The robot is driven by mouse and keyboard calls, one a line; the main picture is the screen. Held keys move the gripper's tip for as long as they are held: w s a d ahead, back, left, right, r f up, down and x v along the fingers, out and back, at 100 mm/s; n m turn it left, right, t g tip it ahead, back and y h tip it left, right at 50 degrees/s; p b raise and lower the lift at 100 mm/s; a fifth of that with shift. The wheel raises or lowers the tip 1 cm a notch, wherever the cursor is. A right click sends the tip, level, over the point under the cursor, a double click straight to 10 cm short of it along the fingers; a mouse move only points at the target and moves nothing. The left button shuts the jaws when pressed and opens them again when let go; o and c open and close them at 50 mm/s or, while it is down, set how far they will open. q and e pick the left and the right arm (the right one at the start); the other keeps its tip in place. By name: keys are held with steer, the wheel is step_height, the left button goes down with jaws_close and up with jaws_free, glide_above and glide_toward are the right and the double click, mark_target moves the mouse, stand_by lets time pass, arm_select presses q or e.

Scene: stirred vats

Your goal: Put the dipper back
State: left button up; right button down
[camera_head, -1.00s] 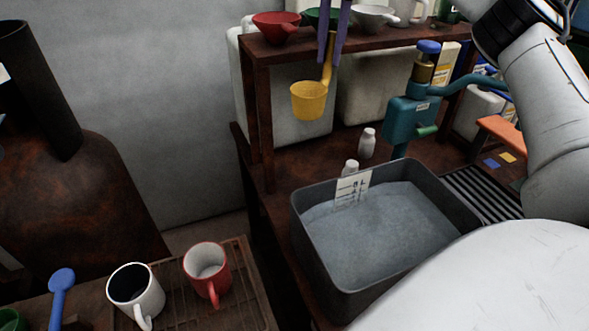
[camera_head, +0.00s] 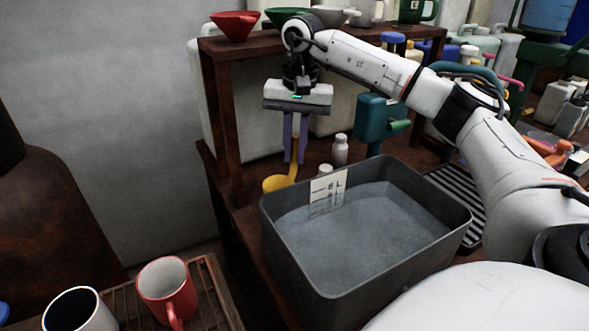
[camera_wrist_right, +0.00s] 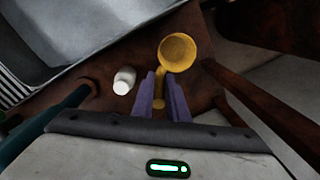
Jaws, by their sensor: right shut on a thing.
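The yellow dipper (camera_head: 278,184) hangs low from my right gripper (camera_head: 294,158), cup down, beside the left back corner of the grey vat. The purple fingers are shut on its handle. In the right wrist view the dipper's cup (camera_wrist_right: 178,52) lies beyond the fingertips of the right gripper (camera_wrist_right: 160,88). The grey vat (camera_head: 340,273) holds a cloudy grey liquid and has a white marked card (camera_head: 328,192) at its back rim. The vat's rim hides part of the dipper's cup. My left gripper is out of view.
A brown shelf (camera_head: 215,110) behind carries a red funnel (camera_head: 234,25), a green one and other vessels. A teal pump (camera_head: 378,122) and small white bottles (camera_head: 340,150) stand behind the vat. A red mug (camera_head: 165,288) and a dark-filled white mug (camera_head: 78,313) stand front left.

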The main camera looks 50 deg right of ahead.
mark_target(295, 162)
step_height(295, 162, down, 4)
steer(key=shift+f+b, duration=0.25)
steer(key=shift+b, duration=0.05)
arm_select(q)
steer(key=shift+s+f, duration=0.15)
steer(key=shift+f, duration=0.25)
arm_select(e)
steer(key=c, duration=1.7)
jaws_free()
steer(key=shift+c, duration=0.2)
